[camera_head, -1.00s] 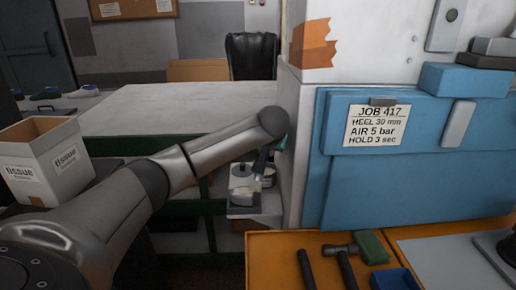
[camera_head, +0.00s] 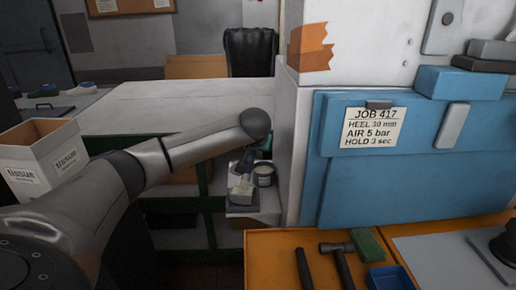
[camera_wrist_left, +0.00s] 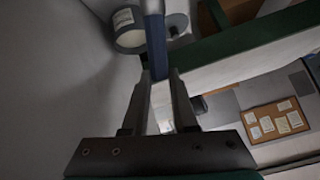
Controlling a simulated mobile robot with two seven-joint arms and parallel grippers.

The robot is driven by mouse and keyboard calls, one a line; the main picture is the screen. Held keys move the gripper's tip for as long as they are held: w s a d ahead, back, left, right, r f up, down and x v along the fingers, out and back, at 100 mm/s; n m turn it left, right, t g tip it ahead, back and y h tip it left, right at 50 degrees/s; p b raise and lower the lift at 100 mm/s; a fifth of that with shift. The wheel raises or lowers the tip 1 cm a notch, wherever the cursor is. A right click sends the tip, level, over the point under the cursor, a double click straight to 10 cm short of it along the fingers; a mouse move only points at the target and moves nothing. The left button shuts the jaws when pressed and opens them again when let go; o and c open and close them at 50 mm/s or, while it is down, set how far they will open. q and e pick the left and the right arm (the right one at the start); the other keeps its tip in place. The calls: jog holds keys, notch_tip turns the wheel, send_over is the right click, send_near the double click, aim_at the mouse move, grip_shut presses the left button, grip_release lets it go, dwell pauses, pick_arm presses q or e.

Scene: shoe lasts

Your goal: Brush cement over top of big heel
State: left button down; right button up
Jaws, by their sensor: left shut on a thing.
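My left gripper (camera_head: 246,165) reaches over the small shelf beside the machine. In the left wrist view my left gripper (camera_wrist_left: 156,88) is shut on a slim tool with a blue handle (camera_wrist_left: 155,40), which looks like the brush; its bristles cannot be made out. A pale block (camera_head: 241,188), perhaps the big heel, sits on the shelf just below the gripper. Whether the tool touches it cannot be told. A labelled grey pot (camera_head: 264,174), perhaps the cement, stands right of the block and also shows in the left wrist view (camera_wrist_left: 128,30). My right gripper is out of view.
The blue machine panel (camera_head: 400,200) and its pale wall stand close on the right. An orange bench (camera_head: 275,262) with hammers (camera_head: 340,262), a green block (camera_head: 366,244) and a blue tray (camera_head: 389,278) is in front. A tissue box (camera_head: 40,160) is at left.

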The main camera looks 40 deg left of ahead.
pick_arm(q)
jog(key=shift+s+a, duration=1.4)
jog(key=shift+a, duration=0.2)
jog(key=shift+w+d+p, duration=0.15)
jog(key=shift+w+d, duration=0.25)
jog(key=shift+w, duration=0.3)
jog(key=shift+w+d+p, duration=0.1)
jog(key=shift+w+d, duration=0.25)
jog(key=shift+w, duration=0.3)
jog(key=shift+w+d+p, duration=0.15)
jog(key=shift+w+d, duration=0.25)
jog(key=shift+w, duration=0.3)
jog(key=shift+p, duration=0.8)
jog(key=shift+s+a+f+p, duration=0.2)
jog(key=shift+s+a+p, duration=0.2)
jog(key=shift+s+a, duration=1.1)
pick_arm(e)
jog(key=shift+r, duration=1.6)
pick_arm(q)
jog(key=shift+w+a, duration=0.1)
